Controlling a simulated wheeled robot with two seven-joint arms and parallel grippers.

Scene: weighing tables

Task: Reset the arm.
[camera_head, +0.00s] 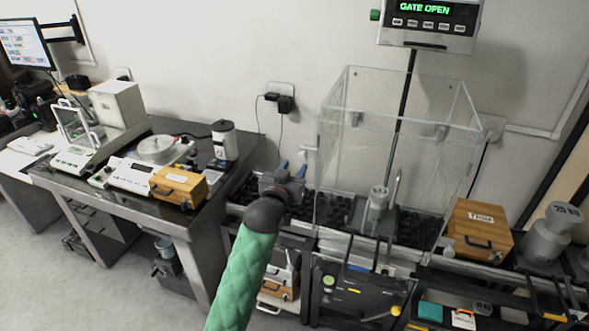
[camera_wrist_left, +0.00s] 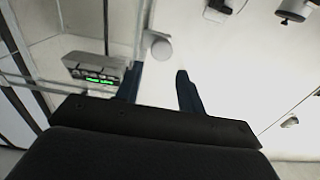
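My left arm, in a green quilted sleeve, reaches up from the bottom of the head view. Its gripper (camera_head: 292,168) is raised in front of the left side of the clear glass case (camera_head: 350,150). In the left wrist view the two dark blue fingers of my left gripper (camera_wrist_left: 158,70) stand apart with nothing between them. The gripper is open and empty. My right gripper does not show in either view.
A table (camera_head: 110,203) at left bears balances and a wooden case (camera_head: 179,188). A display (camera_head: 428,20) reading "GATE OPEN" stands above the glass case. A wooden box (camera_head: 476,230) and a grey weight (camera_head: 545,240) are at right. Open floor is at lower left.

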